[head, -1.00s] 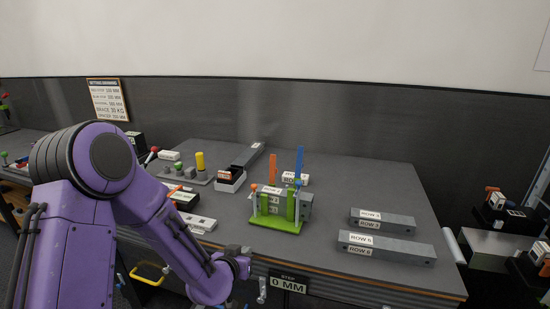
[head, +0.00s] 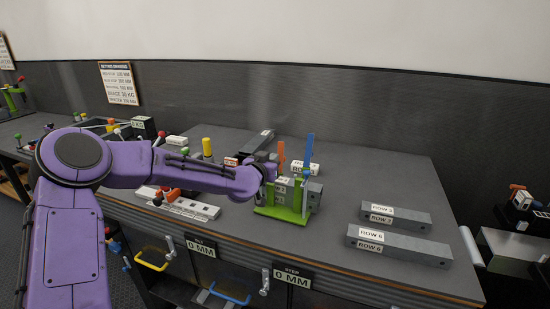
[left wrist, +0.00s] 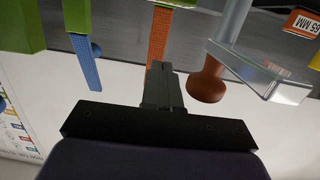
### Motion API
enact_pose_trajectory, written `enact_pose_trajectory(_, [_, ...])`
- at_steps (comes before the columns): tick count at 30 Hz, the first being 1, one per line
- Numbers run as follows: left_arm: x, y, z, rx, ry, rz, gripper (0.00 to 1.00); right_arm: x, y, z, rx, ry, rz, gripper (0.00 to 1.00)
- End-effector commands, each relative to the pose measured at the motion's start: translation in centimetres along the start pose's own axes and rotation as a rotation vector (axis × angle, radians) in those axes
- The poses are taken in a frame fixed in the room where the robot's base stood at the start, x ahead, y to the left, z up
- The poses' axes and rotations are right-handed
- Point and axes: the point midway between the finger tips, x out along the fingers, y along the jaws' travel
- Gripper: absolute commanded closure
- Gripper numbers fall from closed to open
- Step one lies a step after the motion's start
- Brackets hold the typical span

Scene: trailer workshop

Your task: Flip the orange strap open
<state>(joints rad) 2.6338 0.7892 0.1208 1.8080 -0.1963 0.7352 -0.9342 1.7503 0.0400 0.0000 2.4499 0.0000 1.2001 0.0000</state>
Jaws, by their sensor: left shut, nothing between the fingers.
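The orange strap (head: 281,156) stands upright at the left side of the green fixture (head: 284,214) on the bench. A blue strap (head: 309,152) stands upright at its right side. My left gripper (head: 272,172) is at the fixture's left, close to the orange strap. In the left wrist view, its black fingers (left wrist: 163,75) are shut and empty. The orange strap (left wrist: 158,42) shows just beyond the fingertips, which cover part of it; I cannot tell whether they touch. The blue strap (left wrist: 84,62) is to the left there. My right gripper is not in view.
An orange-brown knob (left wrist: 207,86) on a grey lever is close to the right of my fingers in the wrist view. Grey ROW blocks (head: 395,217) lie on the bench's right. A yellow post (head: 207,147) stands behind my arm. The bench's middle right is clear.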

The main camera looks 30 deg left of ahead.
Motion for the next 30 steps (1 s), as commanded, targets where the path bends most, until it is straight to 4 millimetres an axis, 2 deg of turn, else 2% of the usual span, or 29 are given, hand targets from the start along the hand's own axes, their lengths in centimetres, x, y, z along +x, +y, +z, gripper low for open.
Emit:
enact_pose_trajectory(6, [1.7,0.0,0.0,0.001,0.0,0.001,1.0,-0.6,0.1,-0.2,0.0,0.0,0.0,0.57])
enact_pose_trajectory(15, [1.9,0.1,0.0,0.001,0.0,0.002,1.0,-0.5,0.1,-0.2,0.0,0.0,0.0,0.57])
enact_pose_trajectory(22, [3.9,0.1,-0.3,0.006,0.001,0.001,1.0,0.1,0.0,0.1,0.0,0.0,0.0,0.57])
enact_pose_trajectory(30, [4.1,0.3,-0.6,0.0,0.002,0.003,1.0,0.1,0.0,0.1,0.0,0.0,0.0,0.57])
